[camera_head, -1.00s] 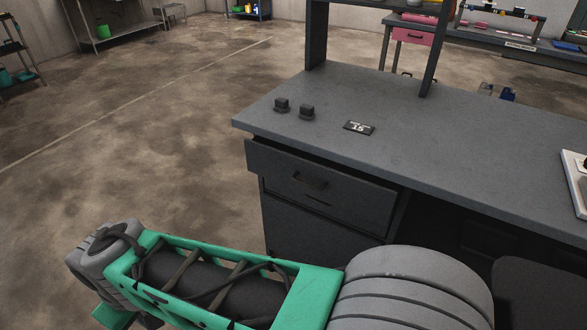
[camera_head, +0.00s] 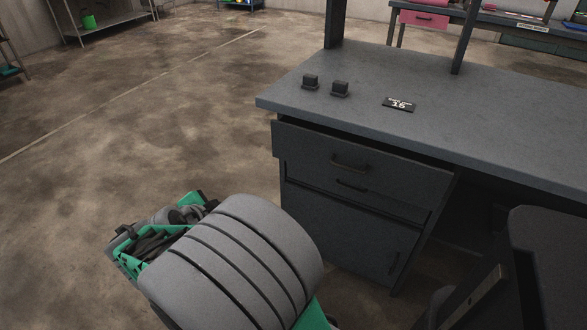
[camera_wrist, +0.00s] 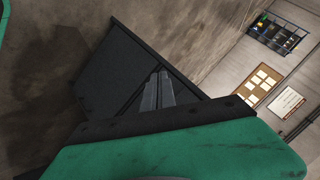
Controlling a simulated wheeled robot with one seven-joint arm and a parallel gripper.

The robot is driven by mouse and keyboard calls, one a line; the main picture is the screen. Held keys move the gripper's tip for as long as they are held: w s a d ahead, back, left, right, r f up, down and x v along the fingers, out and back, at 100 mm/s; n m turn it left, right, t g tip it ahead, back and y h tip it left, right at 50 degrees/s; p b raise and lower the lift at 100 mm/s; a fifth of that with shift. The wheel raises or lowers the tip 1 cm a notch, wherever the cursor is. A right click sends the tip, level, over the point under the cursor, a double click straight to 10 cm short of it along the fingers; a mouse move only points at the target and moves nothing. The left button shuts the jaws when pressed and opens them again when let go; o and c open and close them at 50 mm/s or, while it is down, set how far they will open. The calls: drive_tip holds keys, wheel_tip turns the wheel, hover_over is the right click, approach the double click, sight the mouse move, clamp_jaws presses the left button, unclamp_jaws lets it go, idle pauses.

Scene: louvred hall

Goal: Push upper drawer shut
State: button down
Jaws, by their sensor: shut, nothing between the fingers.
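The upper drawer (camera_head: 310,146) is a dark grey front with a bar handle under the left end of the desk top in the head view. It stands out a little from the desk, with a dark gap along its top edge. My gripper (camera_wrist: 158,90) shows in the wrist view, fingers together and empty, in front of a dark panel (camera_wrist: 112,70) of what looks like the desk unit. I cannot tell whether the fingertips touch it.
The grey desk (camera_head: 440,130) carries two small black blocks (camera_head: 325,86) and a number plate (camera_head: 399,104). A cabinet door (camera_head: 345,238) is below the drawer. A dark chair-like object (camera_head: 550,240) stands at the right. The floor left of the desk is clear.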

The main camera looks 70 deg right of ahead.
drive_tip(key=s+d+m+g+h+b, duration=0.2)
drive_tip(key=s+d+m+h+b, duration=0.1)
drive_tip(key=s+d+m+h, duration=0.4)
drive_tip(key=m+g, duration=0.1)
drive_tip(key=m, duration=0.4)
approach(300, 149)
drive_tip(key=shift+h, duration=0.4)
drive_tip(key=d, duration=0.6)
drive_tip(key=shift+s+d+f+b, duration=0.15)
drive_tip(key=shift+s+d+b, duration=0.15)
drive_tip(key=shift+d, duration=0.1)
